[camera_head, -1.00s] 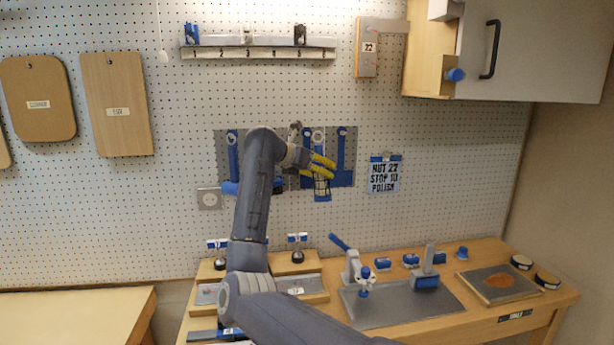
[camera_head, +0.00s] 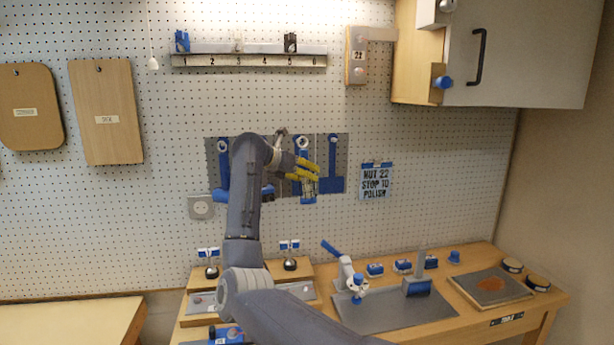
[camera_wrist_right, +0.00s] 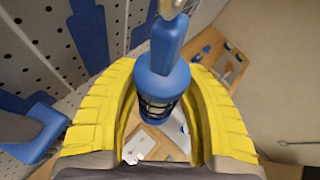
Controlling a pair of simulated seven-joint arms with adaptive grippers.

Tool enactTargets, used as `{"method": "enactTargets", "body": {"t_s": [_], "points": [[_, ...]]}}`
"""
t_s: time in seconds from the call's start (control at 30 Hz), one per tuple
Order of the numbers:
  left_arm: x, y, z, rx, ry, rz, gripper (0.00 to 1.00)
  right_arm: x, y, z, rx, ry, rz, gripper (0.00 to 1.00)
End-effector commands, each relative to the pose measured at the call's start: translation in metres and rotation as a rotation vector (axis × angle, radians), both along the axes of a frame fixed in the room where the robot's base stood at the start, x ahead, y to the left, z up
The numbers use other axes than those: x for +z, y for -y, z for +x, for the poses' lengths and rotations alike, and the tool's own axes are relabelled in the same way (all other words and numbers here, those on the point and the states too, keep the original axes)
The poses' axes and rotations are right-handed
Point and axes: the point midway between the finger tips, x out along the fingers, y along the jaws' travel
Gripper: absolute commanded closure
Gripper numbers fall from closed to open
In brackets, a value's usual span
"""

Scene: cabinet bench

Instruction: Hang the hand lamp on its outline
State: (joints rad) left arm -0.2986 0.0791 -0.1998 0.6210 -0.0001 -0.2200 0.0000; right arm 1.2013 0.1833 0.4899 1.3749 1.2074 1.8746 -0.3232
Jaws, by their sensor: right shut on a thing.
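My right gripper (camera_head: 308,172), with yellow fingers, is shut on the hand lamp (camera_head: 308,190) in front of the grey tool panel (camera_head: 343,147). In the wrist view the blue lamp (camera_wrist_right: 163,65) has a black cage between the fingers (camera_wrist_right: 160,110); its handle runs to a pale metal end at the top edge. In the head view the cage hangs down. Blue shapes show on the panel: one at left (camera_head: 222,165), one in the middle (camera_head: 302,145) just above the gripper, one at right (camera_head: 333,170). My forearm hides part of the panel. My left gripper is out of view.
A blue and grey thing (camera_wrist_right: 25,130) stands out from the board left of the fingers. A socket (camera_head: 200,208) and a paper sign (camera_head: 376,182) flank the panel. The bench below holds a grey mat (camera_head: 385,312) and several tools. A cabinet (camera_head: 520,55) is at upper right.

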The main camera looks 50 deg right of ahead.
Motion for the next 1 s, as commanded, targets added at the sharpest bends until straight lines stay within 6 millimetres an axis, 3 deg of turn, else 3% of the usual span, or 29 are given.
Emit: {"method": "enactTargets", "body": {"t_s": [1.0], "points": [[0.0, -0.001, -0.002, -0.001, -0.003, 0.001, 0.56, -0.008, 0.029, 0.035, -0.001, 0.0, 0.0, 1.0]]}}
